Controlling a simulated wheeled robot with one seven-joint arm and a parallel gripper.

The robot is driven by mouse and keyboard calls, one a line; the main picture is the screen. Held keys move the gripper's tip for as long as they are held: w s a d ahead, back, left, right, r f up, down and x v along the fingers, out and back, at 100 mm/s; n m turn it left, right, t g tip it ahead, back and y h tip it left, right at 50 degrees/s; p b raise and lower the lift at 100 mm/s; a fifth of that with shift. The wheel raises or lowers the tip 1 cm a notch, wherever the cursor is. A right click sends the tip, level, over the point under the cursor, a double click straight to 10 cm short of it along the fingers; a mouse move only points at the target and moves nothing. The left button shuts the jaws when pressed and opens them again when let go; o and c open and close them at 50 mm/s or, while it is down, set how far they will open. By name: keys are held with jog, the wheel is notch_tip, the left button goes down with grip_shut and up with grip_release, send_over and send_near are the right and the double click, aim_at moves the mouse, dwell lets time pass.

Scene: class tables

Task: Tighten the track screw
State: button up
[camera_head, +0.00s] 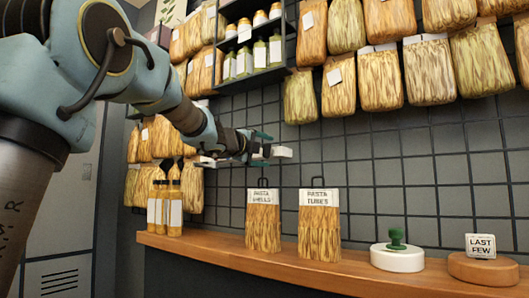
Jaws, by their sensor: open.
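My gripper (272,150) is at the end of my blue arm, in the air in front of the grey grid wall, above the counter. It is open, with nothing visible between its fingers. I cannot make out a track or a screw for certain. A green knob (397,238) stands upright on a round white base (398,258) on the counter. My gripper is well to the left of the knob, higher up and apart from it.
A pasta shells bag (263,222) and a pasta tubes bag (319,226) stand on the wooden counter (210,246). Tall bottles (174,200) stand at its left. A "last few" sign (480,246) sits on a round wooden block (483,269). Pasta bags (389,80) hang above.

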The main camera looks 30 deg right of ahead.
jog(key=v, duration=1)
jog(key=shift+s+a, duration=0.15)
jog(key=shift+a, duration=0.2)
